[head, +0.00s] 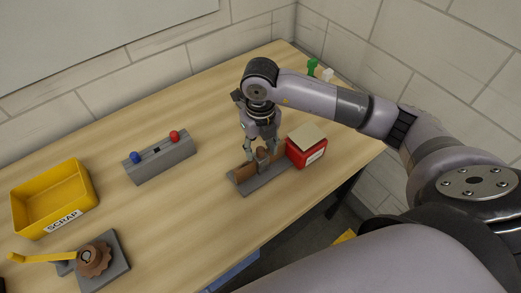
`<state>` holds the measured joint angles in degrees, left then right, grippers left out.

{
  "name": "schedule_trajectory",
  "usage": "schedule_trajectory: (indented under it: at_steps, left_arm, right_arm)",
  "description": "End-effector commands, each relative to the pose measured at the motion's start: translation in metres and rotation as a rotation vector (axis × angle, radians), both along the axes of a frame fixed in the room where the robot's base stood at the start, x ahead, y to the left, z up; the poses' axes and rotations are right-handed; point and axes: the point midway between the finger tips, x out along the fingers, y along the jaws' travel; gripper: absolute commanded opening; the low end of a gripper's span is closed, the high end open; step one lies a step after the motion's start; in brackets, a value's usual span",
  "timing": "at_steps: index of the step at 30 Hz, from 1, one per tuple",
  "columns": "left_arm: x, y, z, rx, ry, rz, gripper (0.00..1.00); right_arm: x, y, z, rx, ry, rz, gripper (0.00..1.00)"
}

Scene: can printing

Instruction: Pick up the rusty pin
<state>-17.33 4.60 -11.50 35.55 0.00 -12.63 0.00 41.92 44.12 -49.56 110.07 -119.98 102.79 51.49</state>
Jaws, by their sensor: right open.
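A grey stand (258,184) on the table carries brown, rust-coloured parts. One brown part (262,153) shows at its middle, between my fingers; I take it for the rusty pin, but its shape is partly hidden. My right gripper (261,158) points down over the stand, open, with its fingers on either side of this brown part. I cannot tell whether they touch it. My left gripper is not in view.
A red box (306,157) with a tan top stands close right of the gripper. A grey block (160,162) with blue and red knobs, a yellow SCRAP bin (78,207) and a brown wheel (95,258) with a yellow handle are left. Green (312,66) and white (327,75) pieces stand behind.

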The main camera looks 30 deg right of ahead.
Motion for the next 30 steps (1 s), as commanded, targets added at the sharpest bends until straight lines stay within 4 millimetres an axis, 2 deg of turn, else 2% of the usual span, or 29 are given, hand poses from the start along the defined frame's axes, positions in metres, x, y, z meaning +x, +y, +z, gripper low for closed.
schedule_trajectory:
  at_steps: [8, 27, 30]
  left_arm:
    - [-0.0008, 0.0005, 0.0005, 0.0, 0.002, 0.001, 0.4]
    - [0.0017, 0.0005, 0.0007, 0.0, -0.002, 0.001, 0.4]
    - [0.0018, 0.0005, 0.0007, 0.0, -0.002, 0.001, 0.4]
  right_arm:
    - [0.0004, 0.0001, -0.0044, 0.0, -0.002, 0.0, 0.43]
    - [0.0004, -0.0001, -0.0039, 0.0, -0.002, 0.0, 0.01]
    - [0.0004, -0.0001, -0.0039, 0.0, -0.002, 0.0, 0.0]
